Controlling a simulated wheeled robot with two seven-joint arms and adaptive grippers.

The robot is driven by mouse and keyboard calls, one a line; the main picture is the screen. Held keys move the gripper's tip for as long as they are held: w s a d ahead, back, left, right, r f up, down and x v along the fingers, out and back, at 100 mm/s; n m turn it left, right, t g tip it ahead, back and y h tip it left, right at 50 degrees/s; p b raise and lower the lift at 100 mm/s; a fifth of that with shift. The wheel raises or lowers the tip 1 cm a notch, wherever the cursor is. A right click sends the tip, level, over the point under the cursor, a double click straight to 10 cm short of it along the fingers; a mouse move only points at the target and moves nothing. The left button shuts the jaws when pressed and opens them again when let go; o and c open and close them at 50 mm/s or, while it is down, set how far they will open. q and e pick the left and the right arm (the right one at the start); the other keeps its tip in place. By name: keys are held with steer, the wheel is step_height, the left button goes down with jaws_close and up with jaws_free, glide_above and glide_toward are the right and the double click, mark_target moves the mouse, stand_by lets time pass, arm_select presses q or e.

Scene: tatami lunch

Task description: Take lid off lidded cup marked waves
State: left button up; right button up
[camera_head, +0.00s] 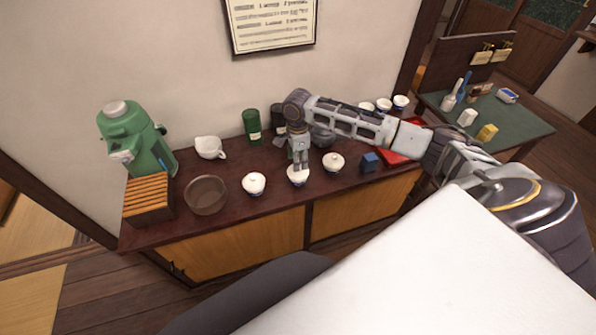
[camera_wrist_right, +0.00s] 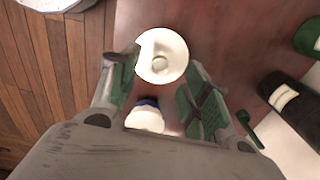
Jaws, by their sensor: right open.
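Three white lidded cups stand in a row on the dark red counter (camera_head: 230,217): a left one (camera_head: 254,184), a middle one (camera_head: 297,180) and a right one (camera_head: 333,163). The marks on them are too small to read, so I cannot tell which has waves. My right gripper (camera_head: 300,165) points down just above the middle cup. In the right wrist view the open fingers (camera_wrist_right: 162,68) stand either side of a round white lid with a knob (camera_wrist_right: 160,50); contact is unclear. A smaller white thing with a dark blue band (camera_wrist_right: 145,120) shows below it. My left gripper is out of view.
A brown bowl (camera_head: 206,195), slatted wooden box (camera_head: 148,198) and green dispenser (camera_head: 140,140) stand left. A white pouring cup (camera_head: 209,147), green canister (camera_head: 251,125) and dark canister (camera_head: 278,115) stand behind. A blue cube (camera_head: 370,162) and red tray (camera_head: 398,155) are right.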

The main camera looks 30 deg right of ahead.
steer(key=shift+f, duration=1.55)
steer(key=shift+c, duration=0.5)
jaws_close()
